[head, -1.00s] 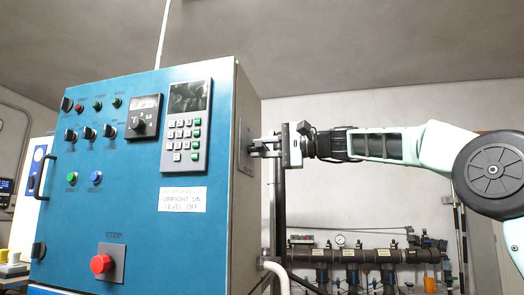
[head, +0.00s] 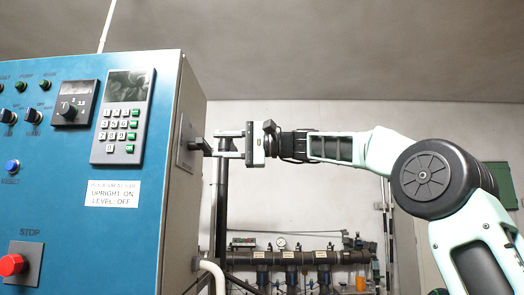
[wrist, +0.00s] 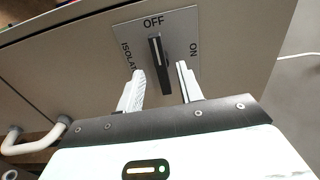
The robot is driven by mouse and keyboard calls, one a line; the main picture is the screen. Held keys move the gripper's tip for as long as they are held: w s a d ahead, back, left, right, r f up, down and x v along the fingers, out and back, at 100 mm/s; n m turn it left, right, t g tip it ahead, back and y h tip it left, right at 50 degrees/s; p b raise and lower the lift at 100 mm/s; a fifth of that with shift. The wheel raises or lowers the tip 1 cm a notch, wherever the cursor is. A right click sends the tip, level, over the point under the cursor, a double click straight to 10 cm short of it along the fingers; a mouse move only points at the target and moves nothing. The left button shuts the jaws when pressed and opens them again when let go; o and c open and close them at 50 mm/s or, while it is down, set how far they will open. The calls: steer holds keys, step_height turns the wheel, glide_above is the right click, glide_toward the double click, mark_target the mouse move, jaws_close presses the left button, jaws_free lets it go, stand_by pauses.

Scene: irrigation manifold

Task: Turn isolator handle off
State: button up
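The isolator handle (wrist: 155,60) is a dark lever on a pale plate (wrist: 186,22) marked OFF, ON and ISOLATOR, on the cabinet's side. In the wrist view its long axis points toward OFF. In the head view the handle (head: 201,147) juts out from the plate (head: 186,143) and looks level. My gripper (wrist: 160,70) is open and empty, with the handle seen between its two fingers in the wrist view. In the head view my gripper (head: 216,145) is level with the handle, its fingertips just off the handle's outer end.
A blue-fronted control cabinet (head: 70,190) stands at left, with a keypad (head: 124,124), a red stop button (head: 12,265) and a label (head: 112,193) reading upright on, level off. A pipe manifold (head: 290,257) runs low behind. White conduit (head: 210,268) passes below the plate.

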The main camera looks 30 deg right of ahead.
steer(key=b+v, duration=0.1)
steer(key=v, duration=1.1)
steer(key=shift+b, duration=0.35)
